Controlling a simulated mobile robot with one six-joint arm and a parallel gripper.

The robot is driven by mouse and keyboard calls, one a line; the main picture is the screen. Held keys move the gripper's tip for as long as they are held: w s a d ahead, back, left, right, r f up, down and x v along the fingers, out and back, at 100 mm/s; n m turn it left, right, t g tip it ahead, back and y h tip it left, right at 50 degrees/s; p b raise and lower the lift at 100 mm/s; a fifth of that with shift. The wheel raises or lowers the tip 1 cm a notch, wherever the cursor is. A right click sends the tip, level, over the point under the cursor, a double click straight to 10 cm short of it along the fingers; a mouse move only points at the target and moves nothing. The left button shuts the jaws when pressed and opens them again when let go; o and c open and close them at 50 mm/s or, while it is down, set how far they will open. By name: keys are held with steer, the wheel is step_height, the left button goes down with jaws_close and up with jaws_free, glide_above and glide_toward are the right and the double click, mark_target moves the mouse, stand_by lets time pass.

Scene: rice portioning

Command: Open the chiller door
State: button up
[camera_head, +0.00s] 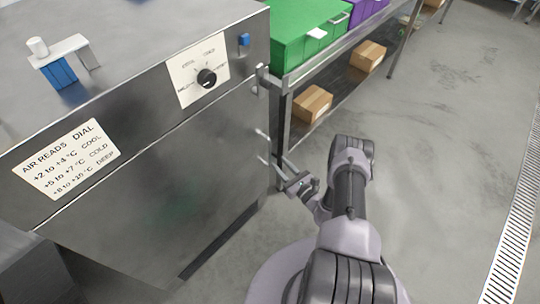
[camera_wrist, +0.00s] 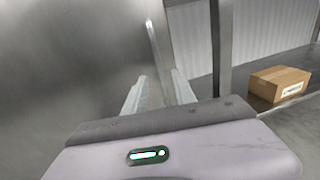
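The chiller (camera_head: 110,130) is a large steel cabinet at the left of the head view. Its plain steel door (camera_head: 190,180) fills the front below the dial panel and looks shut. A slim upright handle bar (camera_wrist: 156,45) stands in front of the door in the wrist view. My gripper (camera_head: 273,161) is at the door's right edge. In the wrist view its two fingers (camera_wrist: 159,78) are spread, one on each side of the bar, with gaps visible. Whether either finger touches the bar is hard to tell.
A dial (camera_head: 207,78) and a temperature label (camera_head: 72,159) are on the chiller's front. A rack to the right holds a green crate (camera_head: 290,35) above and cardboard boxes (camera_head: 312,103) below. Its post (camera_wrist: 222,45) stands close to my gripper. Floor to the right is clear.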

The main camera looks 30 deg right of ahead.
mark_target(270, 153)
steer(key=w, duration=0.2)
steer(key=w+b, duration=0.1)
steer(key=w, duration=0.2)
steer(key=w+a, duration=0.1)
steer(key=w, duration=0.1)
steer(key=shift+w+b, duration=0.15)
steer(key=shift+b, duration=0.25)
jaws_close()
steer(key=shift+a, duration=0.1)
stand_by(0.7)
